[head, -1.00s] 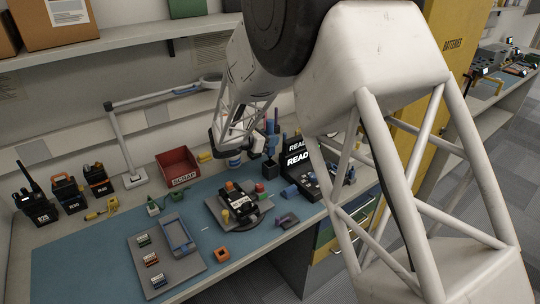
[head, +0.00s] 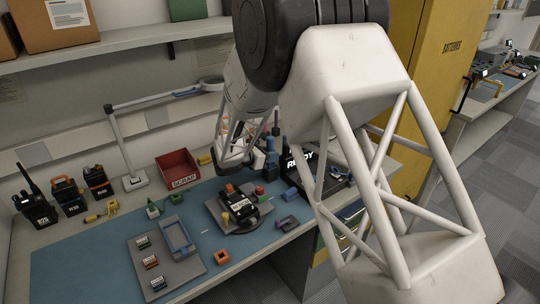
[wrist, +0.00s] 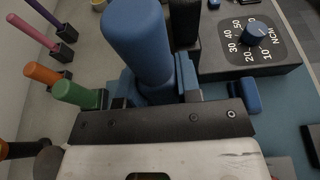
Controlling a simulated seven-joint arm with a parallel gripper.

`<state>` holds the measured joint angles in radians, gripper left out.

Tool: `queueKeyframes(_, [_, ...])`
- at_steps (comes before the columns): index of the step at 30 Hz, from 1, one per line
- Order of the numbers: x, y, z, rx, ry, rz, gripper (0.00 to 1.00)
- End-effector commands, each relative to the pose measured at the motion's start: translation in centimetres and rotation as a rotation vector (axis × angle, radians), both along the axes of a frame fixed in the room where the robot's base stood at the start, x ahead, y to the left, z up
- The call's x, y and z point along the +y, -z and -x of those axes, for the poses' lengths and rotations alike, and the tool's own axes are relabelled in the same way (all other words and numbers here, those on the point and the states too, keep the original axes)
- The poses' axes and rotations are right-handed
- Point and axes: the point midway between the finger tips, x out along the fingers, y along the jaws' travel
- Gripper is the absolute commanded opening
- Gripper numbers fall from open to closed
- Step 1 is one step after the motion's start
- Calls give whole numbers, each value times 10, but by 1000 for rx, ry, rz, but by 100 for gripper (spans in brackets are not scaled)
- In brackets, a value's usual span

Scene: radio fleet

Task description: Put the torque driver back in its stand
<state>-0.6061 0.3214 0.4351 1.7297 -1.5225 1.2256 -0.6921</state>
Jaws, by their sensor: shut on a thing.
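My gripper (wrist: 155,92) is shut on a thick blue handle, which I take for the torque driver (wrist: 143,35). The handle stands up between the jaws in the wrist view. Its lower end is hidden behind the jaws and the gripper's dark front plate. In the head view the blue driver (head: 271,146) shows just right of my gripper (head: 260,158), left of the tester. A dark block is below the driver there. I cannot tell whether it is the driver's stand or whether the driver sits in it.
The tester with a blue NCM dial (wrist: 255,33) is close on the right. Several slim coloured handles, such as the green one (wrist: 75,92), stand in black blocks on the left. A blue block (wrist: 245,96) lies nearby. A red scrap bin (head: 177,168) is at the back.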

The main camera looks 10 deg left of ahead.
Motion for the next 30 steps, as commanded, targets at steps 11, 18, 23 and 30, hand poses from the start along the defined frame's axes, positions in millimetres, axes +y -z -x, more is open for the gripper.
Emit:
queueKeyframes(11, [0, 2, 0, -2, -1, 0, 0])
queueKeyframes(18, [0, 4, 0, -2, -1, 0, 50])
queueKeyframes(23, [0, 4, 0, -2, -1, 0, 57])
queueKeyframes(30, [0, 3, 0, -2, -1, 0, 57])
